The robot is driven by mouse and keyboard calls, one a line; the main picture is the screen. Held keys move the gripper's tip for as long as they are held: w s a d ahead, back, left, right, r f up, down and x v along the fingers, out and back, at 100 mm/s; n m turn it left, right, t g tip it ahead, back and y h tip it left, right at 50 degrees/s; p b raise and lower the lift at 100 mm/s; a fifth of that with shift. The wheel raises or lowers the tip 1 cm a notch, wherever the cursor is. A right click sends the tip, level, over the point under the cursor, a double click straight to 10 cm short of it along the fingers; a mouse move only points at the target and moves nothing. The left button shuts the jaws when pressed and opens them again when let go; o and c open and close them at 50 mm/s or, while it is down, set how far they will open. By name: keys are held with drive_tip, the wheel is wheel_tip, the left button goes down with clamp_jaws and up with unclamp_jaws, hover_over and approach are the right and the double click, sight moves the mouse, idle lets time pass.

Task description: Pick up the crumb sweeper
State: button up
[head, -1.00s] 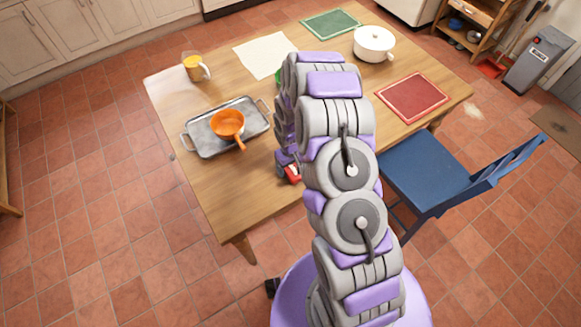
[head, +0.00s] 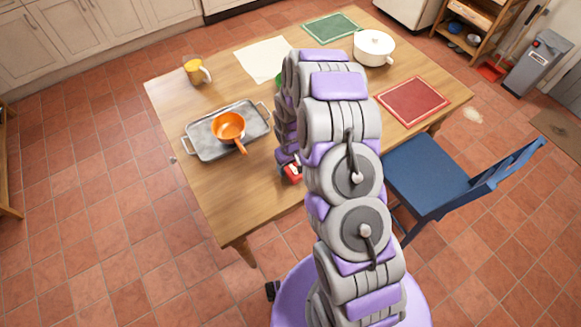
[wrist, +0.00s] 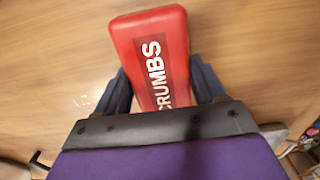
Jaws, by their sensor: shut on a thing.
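The crumb sweeper (wrist: 150,55) is a red block with a dark label reading "CRUMBS" in white. In the wrist view it sits between the two dark fingers of my gripper (wrist: 165,88), which is shut on it. The wooden table top lies behind it. In the head view only a small red part of the sweeper (head: 292,172) shows at the left of my arm, near the table's front edge. My arm hides the rest. I cannot tell whether the sweeper touches the table.
On the table (head: 205,185) are a grey tray (head: 203,150) with an orange pan (head: 228,126), a yellow mug (head: 194,69), a white pot (head: 374,46), a red mat (head: 413,101), a green mat (head: 331,26) and a cream cloth (head: 262,60). A blue chair (head: 428,168) stands at the right.

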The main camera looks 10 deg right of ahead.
drive_tip(key=s+r+p, duration=0.1)
drive_tip(key=s+r, duration=0.1)
drive_tip(key=s, duration=1.4)
drive_tip(key=shift+p, duration=0.4)
drive_tip(key=shift+r, duration=0.1)
